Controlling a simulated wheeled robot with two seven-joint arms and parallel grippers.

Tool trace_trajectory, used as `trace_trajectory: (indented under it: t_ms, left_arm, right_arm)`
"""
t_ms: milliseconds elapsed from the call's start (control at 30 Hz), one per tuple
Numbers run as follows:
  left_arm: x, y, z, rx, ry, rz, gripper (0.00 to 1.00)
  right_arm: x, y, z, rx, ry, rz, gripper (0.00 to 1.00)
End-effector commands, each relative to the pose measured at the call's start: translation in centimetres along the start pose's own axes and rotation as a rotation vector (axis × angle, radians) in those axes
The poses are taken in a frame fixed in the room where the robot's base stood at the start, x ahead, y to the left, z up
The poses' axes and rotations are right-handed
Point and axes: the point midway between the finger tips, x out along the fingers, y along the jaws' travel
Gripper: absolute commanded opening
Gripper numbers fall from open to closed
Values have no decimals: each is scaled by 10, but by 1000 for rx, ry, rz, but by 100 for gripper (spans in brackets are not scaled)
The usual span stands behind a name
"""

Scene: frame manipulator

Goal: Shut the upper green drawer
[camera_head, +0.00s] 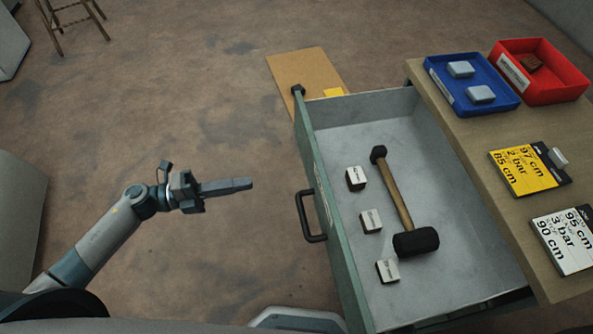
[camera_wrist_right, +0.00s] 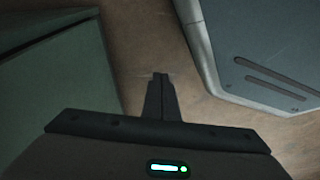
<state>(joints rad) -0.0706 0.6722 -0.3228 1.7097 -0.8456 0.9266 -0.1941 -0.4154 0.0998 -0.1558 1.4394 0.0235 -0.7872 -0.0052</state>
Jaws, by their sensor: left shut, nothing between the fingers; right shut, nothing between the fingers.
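The upper green drawer (camera_head: 331,240) stands pulled far out from the cabinet in the head view, with a black handle (camera_head: 303,216) on its front. Inside its grey interior lie a hammer with a wooden handle (camera_head: 397,195) and black ends, and several small pale blocks (camera_head: 371,220). My left gripper (camera_head: 250,184) is shut and empty, to the left of the drawer front and apart from the handle, pointing toward it. My right gripper (camera_wrist_right: 160,78) is shut and empty in the right wrist view, above the floor; it does not show in the head view.
On the wooden cabinet top (camera_head: 470,150) stand a blue tray (camera_head: 461,108) and a red bin (camera_head: 572,88), with yellow (camera_head: 527,172) and white (camera_head: 566,238) label cards. A brown board (camera_head: 302,70) is beyond the drawer. A wooden stool (camera_head: 72,20) stands at the far left. Floor left of the drawer is clear.

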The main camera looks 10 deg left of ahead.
Motion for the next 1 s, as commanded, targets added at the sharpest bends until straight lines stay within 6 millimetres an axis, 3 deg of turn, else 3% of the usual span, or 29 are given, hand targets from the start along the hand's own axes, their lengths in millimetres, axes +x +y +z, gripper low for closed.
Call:
trace_trajectory:
  t_ms: [267,467,1000]
  left_arm:
    - [3,0,0,-2,-3,-2,0]
    - [17,-2,1,-3,-4,-4,0]
    - [106,-4,2,-2,-4,-5,0]
  right_arm:
    - [-1,0,-3,0,6,0,0]
    - [-3,-1,-6,0,24,0,0]
    - [-2,-18,-25,-11,152,-16,0]
